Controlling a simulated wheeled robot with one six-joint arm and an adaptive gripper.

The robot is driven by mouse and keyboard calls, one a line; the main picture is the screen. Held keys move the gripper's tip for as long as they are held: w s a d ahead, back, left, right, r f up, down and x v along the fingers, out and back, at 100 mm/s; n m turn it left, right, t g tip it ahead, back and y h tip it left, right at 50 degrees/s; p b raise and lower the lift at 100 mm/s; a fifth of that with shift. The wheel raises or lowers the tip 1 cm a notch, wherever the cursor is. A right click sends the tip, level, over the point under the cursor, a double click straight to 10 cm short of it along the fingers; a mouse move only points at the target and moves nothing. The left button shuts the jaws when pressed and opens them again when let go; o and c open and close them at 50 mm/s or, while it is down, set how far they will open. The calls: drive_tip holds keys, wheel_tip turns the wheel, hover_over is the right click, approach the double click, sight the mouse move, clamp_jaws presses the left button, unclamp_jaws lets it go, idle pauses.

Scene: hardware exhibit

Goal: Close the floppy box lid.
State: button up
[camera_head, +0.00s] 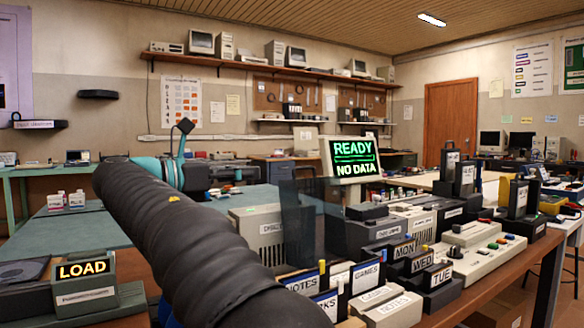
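A dark, see-through panel (298,222), which looks like the floppy box lid, stands upright right of my arm. In front of it are upright disks or cards labelled NOTES (302,287) and GAMES (367,277), with coloured tabs. The box body around them is largely hidden by my black-sleeved arm and the frame's bottom edge. My gripper (236,172) seems to be the dark part beyond the teal wrist, above the far bench and up-left of the lid, apart from it. Its fingers are too small to read, and I see nothing clearly held.
A monitor (352,158) reading READY NO DATA stands behind the lid. Blocks labelled MON (404,249), WED and TUE and a pale button console (470,258) crowd the bench to the right. A LOAD sign (82,270) stands at lower left. The green bench top at left has free room.

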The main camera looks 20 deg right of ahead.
sight(302, 168)
drive_tip(key=w+d, duration=0.1)
drive_tip(key=d, duration=0.3)
drive_tip(key=d+b, duration=0.1)
drive_tip(key=d, duration=0.4)
drive_tip(key=w+d+b, duration=0.1)
drive_tip(key=d, duration=0.3)
drive_tip(key=shift+w+d, duration=0.3)
clamp_jaws()
